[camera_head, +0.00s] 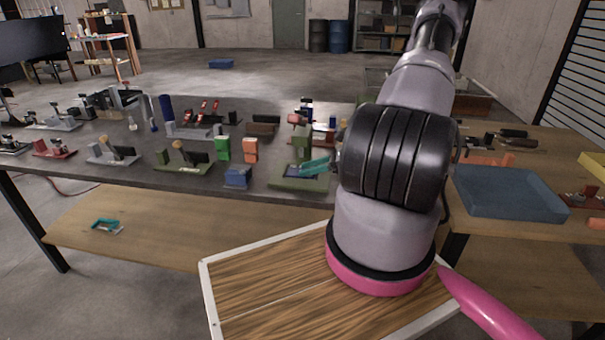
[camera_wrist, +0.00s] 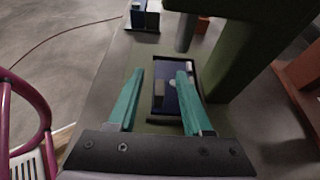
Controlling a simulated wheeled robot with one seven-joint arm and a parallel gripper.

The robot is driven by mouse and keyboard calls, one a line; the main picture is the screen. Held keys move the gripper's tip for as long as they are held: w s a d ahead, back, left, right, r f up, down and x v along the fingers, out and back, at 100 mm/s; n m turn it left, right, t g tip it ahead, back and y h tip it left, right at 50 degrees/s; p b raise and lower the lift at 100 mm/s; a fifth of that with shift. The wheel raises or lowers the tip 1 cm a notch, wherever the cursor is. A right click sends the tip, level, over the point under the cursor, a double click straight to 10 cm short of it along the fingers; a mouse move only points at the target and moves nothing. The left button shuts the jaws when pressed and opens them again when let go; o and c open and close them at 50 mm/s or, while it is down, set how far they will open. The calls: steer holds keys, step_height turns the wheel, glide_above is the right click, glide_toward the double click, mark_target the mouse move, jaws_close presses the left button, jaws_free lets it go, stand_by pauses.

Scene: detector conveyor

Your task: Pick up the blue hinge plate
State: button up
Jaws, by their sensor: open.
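A dark blue plate (camera_wrist: 171,104), likely the blue hinge plate, lies in a dark-rimmed recess of a green fixture (camera_wrist: 146,55) in the wrist view. Small grey and white parts show on it. My gripper (camera_wrist: 160,76) is open, with its teal fingers spread on either side of the recess and nothing clearly held between them. In the head view my gripper (camera_head: 316,166) is over the green fixture (camera_head: 300,184) near the table's front edge.
A tall green post (camera_wrist: 232,55) of the fixture rises close to the right finger. A blue block (camera_head: 237,178), a green block (camera_head: 222,148) and an orange block (camera_head: 250,149) stand to the left. A blue tray (camera_head: 508,194) sits on the right table.

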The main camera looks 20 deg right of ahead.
steer(key=shift+w+a+f, duration=0.15)
steer(key=shift+w+a, duration=0.05)
steer(key=shift+a, duration=0.05)
jaws_close()
stand_by(1.4)
